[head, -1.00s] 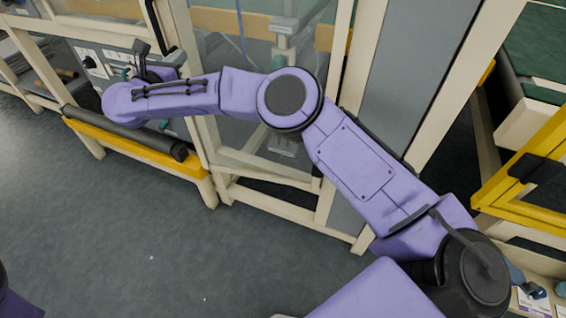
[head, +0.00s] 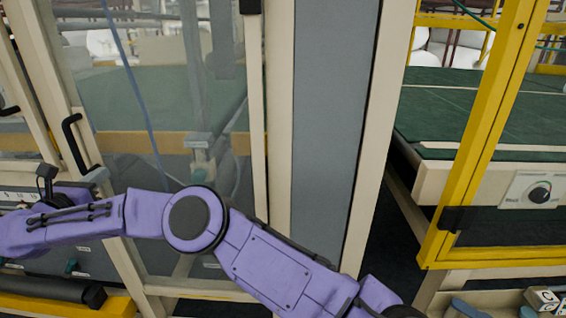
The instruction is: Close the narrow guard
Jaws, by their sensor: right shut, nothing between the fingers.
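A tall clear-panelled guard (head: 120,110) in a cream frame stands at the left. I take it as the narrow guard. A black bar handle (head: 73,140) is on its left upright. How far the guard stands from its frame I cannot tell. My right arm reaches across its lower part from the lower right. My right gripper (head: 46,178) is small and dark at the far left, just left of the handle's lower end. It is shut and empty, and contact with the guard cannot be made out. My left gripper is out of view.
A yellow-framed guard (head: 487,110) stands at the right, before a green-topped machine bed (head: 480,105) and a control knob (head: 539,193). A grey panel (head: 333,120) separates the two guards. A dark roller (head: 55,289) on a yellow beam is at lower left.

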